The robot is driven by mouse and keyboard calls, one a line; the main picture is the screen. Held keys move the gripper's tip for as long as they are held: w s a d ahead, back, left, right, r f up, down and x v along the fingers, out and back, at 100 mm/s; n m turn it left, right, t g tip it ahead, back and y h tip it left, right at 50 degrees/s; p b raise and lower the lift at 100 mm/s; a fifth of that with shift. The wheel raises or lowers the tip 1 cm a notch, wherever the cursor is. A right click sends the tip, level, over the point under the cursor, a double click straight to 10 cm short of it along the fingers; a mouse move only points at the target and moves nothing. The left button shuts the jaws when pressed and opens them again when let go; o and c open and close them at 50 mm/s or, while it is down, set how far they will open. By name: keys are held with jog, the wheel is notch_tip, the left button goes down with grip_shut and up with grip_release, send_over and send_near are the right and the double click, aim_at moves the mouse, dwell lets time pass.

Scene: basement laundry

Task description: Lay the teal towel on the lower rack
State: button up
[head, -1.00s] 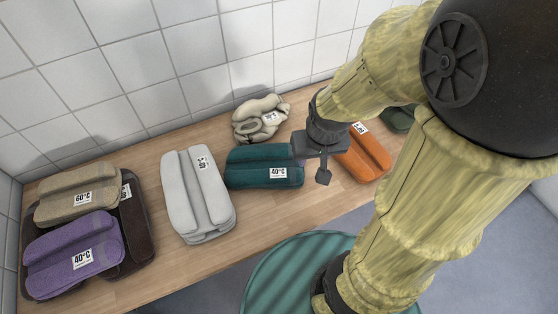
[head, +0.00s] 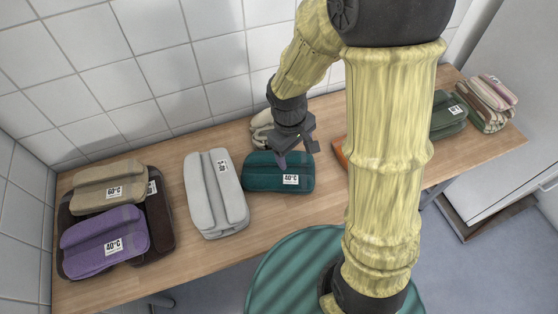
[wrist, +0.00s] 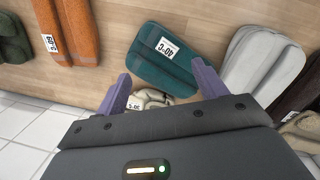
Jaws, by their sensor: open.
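The teal towel (head: 262,180) lies folded on the wooden counter, with a white 40°C tag facing the front. It also shows in the wrist view (wrist: 152,70), just beyond the fingers. My gripper (head: 298,157) is above the towel's back right part in the head view. Its two purple fingers are spread with nothing between them in the wrist view (wrist: 161,74), and the towel appears apart from them. Part of the towel's back edge is hidden by my gripper in the head view. I cannot make out a rack in these views.
A grey towel (head: 212,200) lies left of the teal one. A cream bundle (head: 260,125) sits behind. An orange towel (wrist: 78,35) lies on the other side, mostly hidden by my arm in the head view. Purple (head: 90,245), beige (head: 105,178) and green (head: 446,122) towels lie farther out.

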jog(key=w+a+n+h+p, duration=0.2)
jog(key=a+n+h+p, duration=0.1)
jog(key=a+n+p, duration=0.5)
jog(key=a+n, duration=0.1)
jog(key=a, duration=0.1)
jog(key=shift+w+a+g, duration=0.15)
jog(key=shift+a+g, duration=0.15)
jog(key=shift+a, duration=0.1)
jog(key=p, duration=0.2)
send_over(277, 179)
jog(key=a, duration=0.2)
notch_tip(277, 179, down, 11)
jog(key=shift+w+d+f, duration=0.1)
jog(key=shift+w+f, duration=0.05)
jog(key=shift+p+x, duration=1)
jog(key=shift+x, duration=1.55)
jog(key=shift+f, duration=0.1)
